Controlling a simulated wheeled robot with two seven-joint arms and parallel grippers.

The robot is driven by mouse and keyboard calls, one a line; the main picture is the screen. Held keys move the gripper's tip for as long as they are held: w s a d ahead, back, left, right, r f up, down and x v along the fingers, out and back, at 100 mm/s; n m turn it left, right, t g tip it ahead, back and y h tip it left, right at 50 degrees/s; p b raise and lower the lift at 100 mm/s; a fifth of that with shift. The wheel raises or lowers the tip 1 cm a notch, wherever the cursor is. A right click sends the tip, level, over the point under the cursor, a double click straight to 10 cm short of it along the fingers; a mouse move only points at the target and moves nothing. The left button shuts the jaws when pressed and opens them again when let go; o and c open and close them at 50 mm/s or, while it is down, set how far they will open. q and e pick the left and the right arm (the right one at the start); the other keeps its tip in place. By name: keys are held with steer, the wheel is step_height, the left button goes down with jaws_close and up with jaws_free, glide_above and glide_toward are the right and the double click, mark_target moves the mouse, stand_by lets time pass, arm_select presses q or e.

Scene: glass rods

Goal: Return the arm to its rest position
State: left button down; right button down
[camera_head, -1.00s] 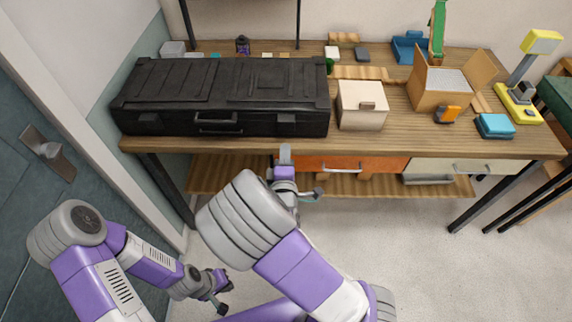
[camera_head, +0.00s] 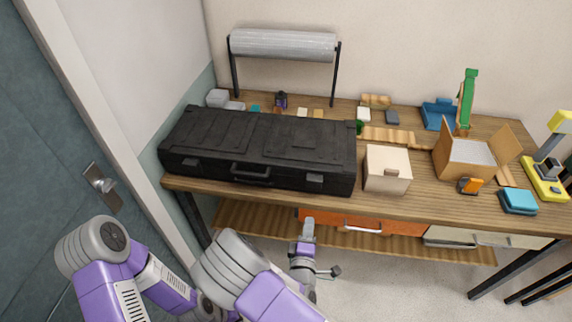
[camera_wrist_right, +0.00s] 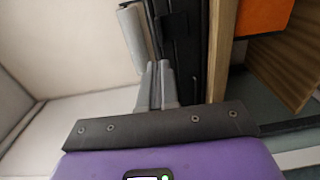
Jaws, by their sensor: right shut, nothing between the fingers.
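My right gripper (camera_head: 309,226) is shut and empty, with its fingers pointing at the table. In the head view it shows just below the table's front edge, in front of the orange drawer (camera_head: 390,226). In the right wrist view its two grey fingers (camera_wrist_right: 159,76) lie together with nothing between them. My left arm (camera_head: 125,285) is folded at the lower left. Its gripper is hidden behind my right arm or below the picture.
The wooden table (camera_head: 450,207) bears a large black case (camera_head: 260,150), a cream box (camera_head: 387,170), an open cardboard box (camera_head: 458,163) and a blue block (camera_head: 518,201). A door (camera_head: 60,170) stands at the left. Open floor (camera_head: 400,285) lies right of my right arm.

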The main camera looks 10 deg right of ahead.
steer(key=s+d+f+m+g+y, duration=0.1)
steer(key=s+f+m+g, duration=0.3)
steer(key=f, duration=0.5)
steer(key=s+d+f+m+g+y, duration=0.1)
steer(key=s+f+m+g, duration=0.3)
steer(key=f, duration=0.4)
steer(key=s+a+f+m+g+y, duration=0.4)
steer(key=s+a+m+g+y, duration=0.3)
steer(key=s+m+g+y, duration=0.1)
steer(key=shift+s+a+m, duration=0.15)
steer(key=shift+a+m, duration=0.1)
steer(key=shift+m, duration=0.05)
